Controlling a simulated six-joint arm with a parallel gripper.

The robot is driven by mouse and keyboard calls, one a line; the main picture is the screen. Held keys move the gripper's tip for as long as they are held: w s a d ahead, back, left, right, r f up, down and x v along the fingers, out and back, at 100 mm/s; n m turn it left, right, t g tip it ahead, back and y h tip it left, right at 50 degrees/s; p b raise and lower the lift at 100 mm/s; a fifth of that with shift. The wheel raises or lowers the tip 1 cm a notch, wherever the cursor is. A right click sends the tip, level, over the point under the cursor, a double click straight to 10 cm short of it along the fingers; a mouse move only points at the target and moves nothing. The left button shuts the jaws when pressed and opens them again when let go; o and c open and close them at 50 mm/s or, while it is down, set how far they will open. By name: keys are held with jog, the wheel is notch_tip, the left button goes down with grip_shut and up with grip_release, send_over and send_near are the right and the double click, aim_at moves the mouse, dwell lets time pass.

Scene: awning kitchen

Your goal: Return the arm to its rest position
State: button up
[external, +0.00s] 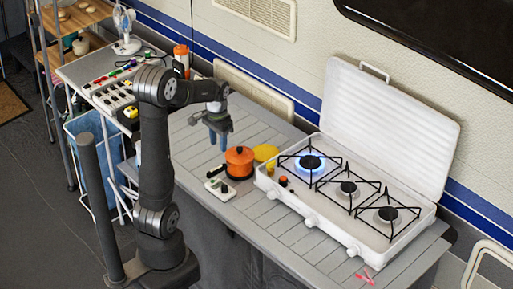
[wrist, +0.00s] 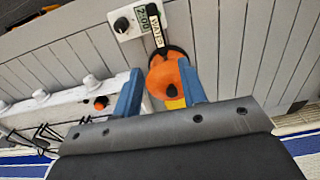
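My arm (external: 156,170) stands at the left of the table in the external view, bent at the elbow with its forearm reaching right. My gripper (external: 219,140) hangs above the table, behind and left of an orange pot (external: 239,160). In the wrist view the two blue fingers of my gripper (wrist: 160,93) are spread apart with nothing held between them. The orange pot (wrist: 160,72) shows beyond and between the fingertips, apart from them as far as I can tell.
A white stove (external: 345,200) with its lid up stands to the right; its left burner (external: 311,163) has a blue flame. A timer (external: 218,188) and a yellow item (external: 265,152) are near the pot. A side shelf (external: 110,80) holds small items.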

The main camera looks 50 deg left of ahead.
aim_at(220, 166)
notch_tip(220, 166, down, 12)
jog(key=shift+r, duration=0.1)
jog(key=r, duration=0.5)
jog(key=shift+d, duration=0.25)
jog(key=s+d+r, duration=0.2)
jog(key=d+r, duration=0.5)
jog(key=d, duration=0.4)
jog(key=w+r+m, duration=0.2)
jog(key=w+m, duration=0.9)
jog(key=w, duration=1.1)
jog(key=shift+w+m, duration=0.2)
jog(key=shift+m, duration=0.1)
jog(key=shift+o, duration=0.4)
